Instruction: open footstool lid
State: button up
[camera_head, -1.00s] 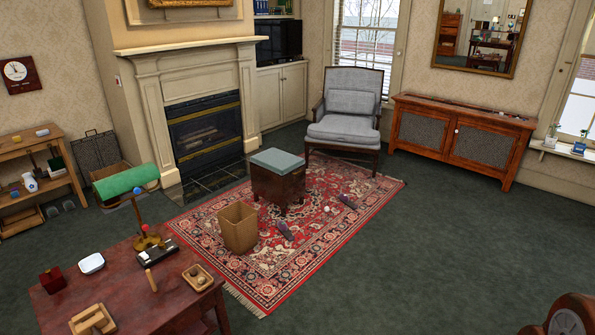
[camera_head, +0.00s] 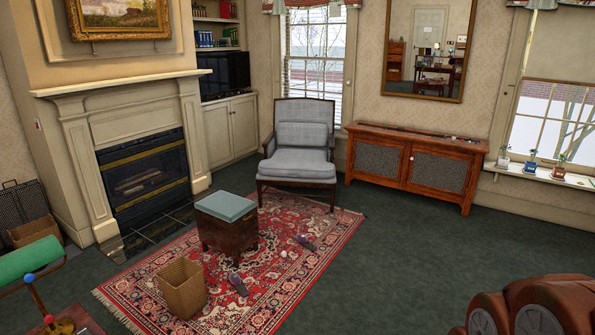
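The footstool (camera_head: 229,236) stands on the patterned red rug, a dark wooden box on short legs. Its grey-blue padded lid (camera_head: 225,206) lies flat on top and looks closed. The footstool is in the middle left of the head view, in front of the grey armchair. My gripper does not show in this view.
An open wicker basket (camera_head: 182,288) stands on the rug (camera_head: 262,289) in front of the footstool. Small dark items and a pale ball lie to its right. The armchair (camera_head: 300,150) is behind. Green carpet (camera_head: 400,255) to the right is clear.

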aim_at(226, 207)
jog(key=u, duration=0.35)
jog(key=i, duration=2.15)
jog(key=u, duration=0.8)
jog(key=i, duration=2.1)
jog(key=u, duration=0.25)
